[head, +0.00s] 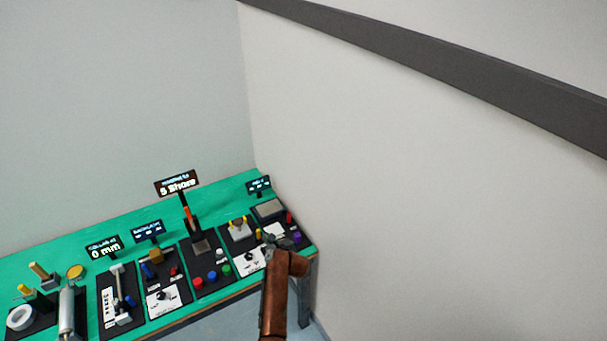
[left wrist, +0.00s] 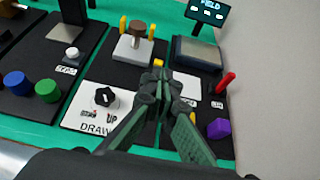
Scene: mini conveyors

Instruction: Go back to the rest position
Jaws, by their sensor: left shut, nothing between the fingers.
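My left arm, copper-coloured, reaches up from the bottom of the head view. Its gripper (head: 272,241) is over the right end of the green bench (head: 215,197). In the left wrist view the dark green fingers of my left gripper (left wrist: 160,76) are shut with their tips together and nothing between them. The tips appear in front of a black panel, between a grey block with a brown knob (left wrist: 135,43) and a white label; how high they are above it I cannot tell. My right gripper is in neither view.
Black station panels with small screens line the bench. Near the fingers are a black dial (left wrist: 105,97), a red lever (left wrist: 226,83), a purple knob (left wrist: 218,128) and a grey pad (left wrist: 197,52). A pale wall (head: 430,200) stands close on the right.

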